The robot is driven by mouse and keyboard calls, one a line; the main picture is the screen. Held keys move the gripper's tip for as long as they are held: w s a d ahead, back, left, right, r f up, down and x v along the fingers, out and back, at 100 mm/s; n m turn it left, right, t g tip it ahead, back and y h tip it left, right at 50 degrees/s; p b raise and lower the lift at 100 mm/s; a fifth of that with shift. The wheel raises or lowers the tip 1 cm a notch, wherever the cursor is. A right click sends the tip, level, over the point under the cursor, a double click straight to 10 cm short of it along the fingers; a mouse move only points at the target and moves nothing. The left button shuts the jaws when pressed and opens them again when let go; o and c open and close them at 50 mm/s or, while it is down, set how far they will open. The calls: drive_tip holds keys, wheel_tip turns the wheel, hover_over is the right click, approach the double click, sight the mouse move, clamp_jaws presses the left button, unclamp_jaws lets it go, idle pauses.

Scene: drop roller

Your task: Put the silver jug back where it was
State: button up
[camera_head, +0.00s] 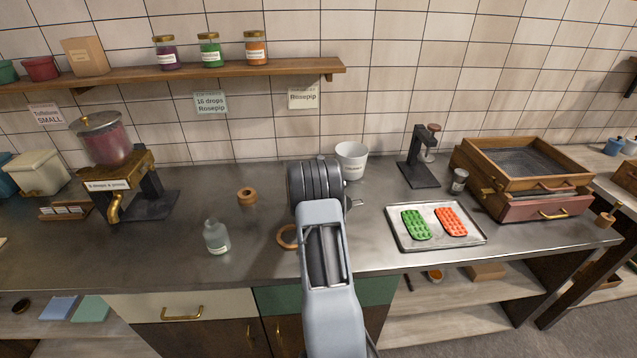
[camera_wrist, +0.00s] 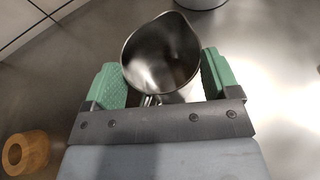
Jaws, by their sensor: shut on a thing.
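The silver jug (camera_wrist: 160,58) is between the green pads of my gripper (camera_wrist: 163,82) in the wrist view, with its open mouth and pouring lip showing. The gripper is shut on it. The inside of the jug that shows is bare metal. In the head view my arm hides the jug and most of the gripper (camera_head: 318,185); only a small metal piece shows to the right of the wrist. I cannot tell whether the jug touches the counter.
A wooden ring (camera_head: 286,237) lies left of my arm, and a small wooden piece (camera_head: 247,195) lies farther back. A white pot (camera_head: 351,161) stands behind the gripper. A glass bottle (camera_head: 216,237) stands left. A tray (camera_head: 436,245) with green and orange molds lies right.

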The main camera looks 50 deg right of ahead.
drive_tip(key=o, duration=1)
drive_tip(key=shift+c, duration=0.2)
drive_tip(key=shift+r+p, duration=0.2)
drive_tip(key=shift+p, duration=0.15)
drive_tip(key=b+v, duration=0.2)
drive_tip(key=v, duration=1)
